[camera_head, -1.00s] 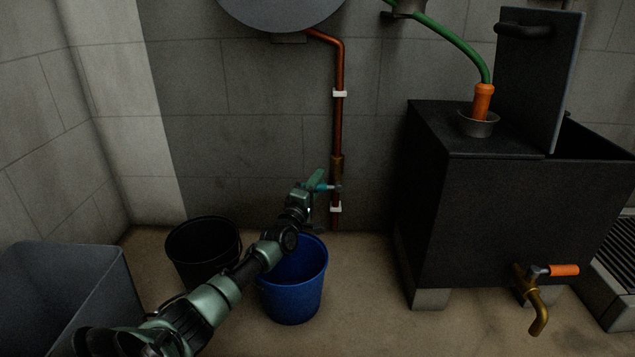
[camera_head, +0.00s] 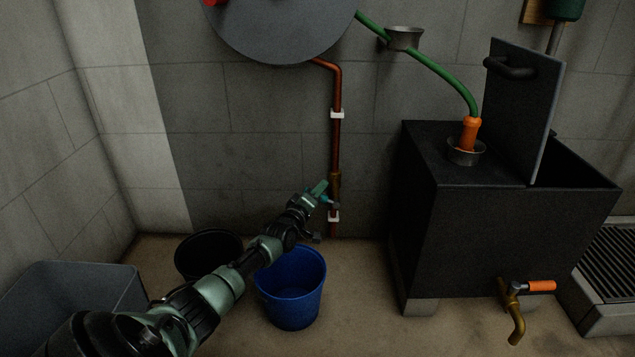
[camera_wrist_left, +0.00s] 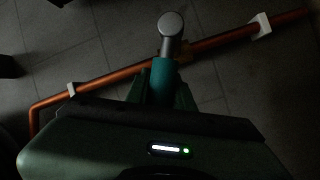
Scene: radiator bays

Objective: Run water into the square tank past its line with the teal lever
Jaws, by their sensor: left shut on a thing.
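The teal lever (camera_head: 327,200) sits on a brass valve (camera_head: 335,183) in the copper pipe on the back wall. My left gripper (camera_head: 323,190) is at the lever. In the left wrist view the teal lever (camera_wrist_left: 162,78) stands between the fingers, and the gripper (camera_wrist_left: 162,92) is shut on it. The square tank (camera_head: 510,240) is the large black box at right, with its lid (camera_head: 522,110) raised. Its inside is mostly hidden, and I see no water or line. A green hose with an orange end (camera_head: 470,132) runs into a funnel (camera_head: 466,152) on its top. My right gripper is not in view.
A blue bucket (camera_head: 291,298) and a black bucket (camera_head: 190,268) stand on the floor near my left arm. A grey bin (camera_head: 75,280) is at left. A brass tap with an orange handle (camera_head: 540,286) sticks out from the tank's front. A floor grate (camera_head: 615,265) lies at right.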

